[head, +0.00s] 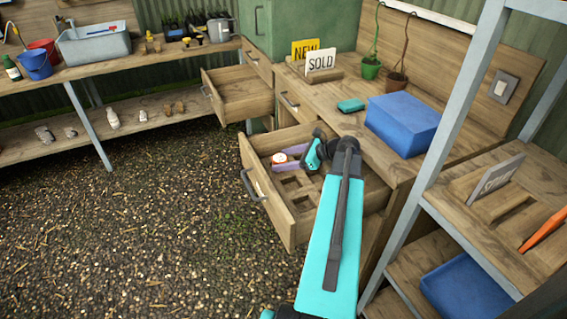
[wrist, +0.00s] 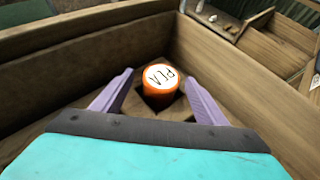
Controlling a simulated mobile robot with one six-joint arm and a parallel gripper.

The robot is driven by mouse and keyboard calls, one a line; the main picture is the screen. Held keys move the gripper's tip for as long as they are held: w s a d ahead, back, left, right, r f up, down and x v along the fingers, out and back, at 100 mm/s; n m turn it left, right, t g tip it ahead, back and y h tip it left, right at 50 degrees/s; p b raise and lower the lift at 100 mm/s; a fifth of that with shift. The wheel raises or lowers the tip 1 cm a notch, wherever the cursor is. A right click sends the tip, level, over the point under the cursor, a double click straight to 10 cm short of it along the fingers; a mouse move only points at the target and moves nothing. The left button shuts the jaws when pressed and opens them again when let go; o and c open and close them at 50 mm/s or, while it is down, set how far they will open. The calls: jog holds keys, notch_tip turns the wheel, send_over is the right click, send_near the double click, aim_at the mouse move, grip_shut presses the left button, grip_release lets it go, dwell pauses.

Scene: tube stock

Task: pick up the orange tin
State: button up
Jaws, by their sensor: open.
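The orange tin (wrist: 159,93) has a white lid with dark letters on it. In the wrist view it stands upright in a square cut-out of a wooden holder inside an open drawer. My gripper (wrist: 158,90) is open, with one purple finger to the left of the tin and one to the right; gaps show on both sides. In the head view the tin (head: 279,158) shows in the drawer (head: 290,226), at the fingers of my gripper (head: 277,157). The tin's lower part is hidden in the cut-out.
The drawer walls (wrist: 246,68) rise close around my gripper. Empty cut-outs lie beside the tin. A second open drawer (head: 243,92) sits further back. A blue box (head: 402,122) and a teal item (head: 350,105) are on the bench to the right. The gravel floor at left is clear.

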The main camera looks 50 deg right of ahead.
jog(key=shift+x, duration=1.05)
jog(key=c, duration=1.3)
